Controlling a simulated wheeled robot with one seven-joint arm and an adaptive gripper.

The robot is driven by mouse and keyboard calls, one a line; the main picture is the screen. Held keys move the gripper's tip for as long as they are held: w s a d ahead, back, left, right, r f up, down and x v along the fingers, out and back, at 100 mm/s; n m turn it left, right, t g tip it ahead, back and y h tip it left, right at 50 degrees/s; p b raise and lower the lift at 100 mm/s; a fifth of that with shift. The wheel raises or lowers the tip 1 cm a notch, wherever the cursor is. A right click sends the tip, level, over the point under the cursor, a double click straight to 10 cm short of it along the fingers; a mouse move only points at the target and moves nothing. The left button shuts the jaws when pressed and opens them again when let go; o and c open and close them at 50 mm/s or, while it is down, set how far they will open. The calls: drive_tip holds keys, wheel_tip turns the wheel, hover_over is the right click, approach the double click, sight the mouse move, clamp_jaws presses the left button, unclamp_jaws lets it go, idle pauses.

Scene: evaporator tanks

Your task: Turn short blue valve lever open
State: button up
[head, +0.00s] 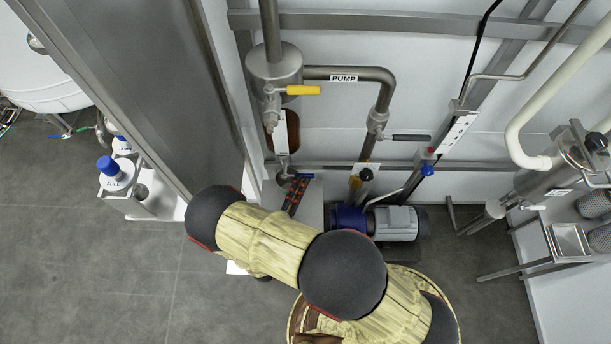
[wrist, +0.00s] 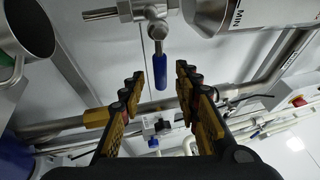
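The short blue valve lever (wrist: 161,70) hangs from a metal valve (wrist: 155,14) in the wrist view, its handle pointing down the picture. In the head view the lever (head: 305,176) is a small blue bar at the foot of the pipe below the yellow lever. My gripper (wrist: 159,76) is open, with its yellow and black fingers on either side of the lever in the wrist view. Neither finger visibly touches it. I cannot tell whether the lever is between the fingertips or just beyond them. In the head view my gripper (head: 294,194) is right beside the lever, partly hidden by my arm.
A yellow lever (head: 303,90) and a black lever (head: 411,138) sit on the pipes above. A blue and grey pump (head: 395,224) stands right of my gripper. A steel column (head: 140,80) rises at the left. Grey floor is open at lower left.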

sight(305, 174)
drive_tip(key=shift+b+x, duration=0.4)
drive_tip(key=shift+x, duration=1.5)
drive_tip(key=c, duration=0.7)
clamp_jaws()
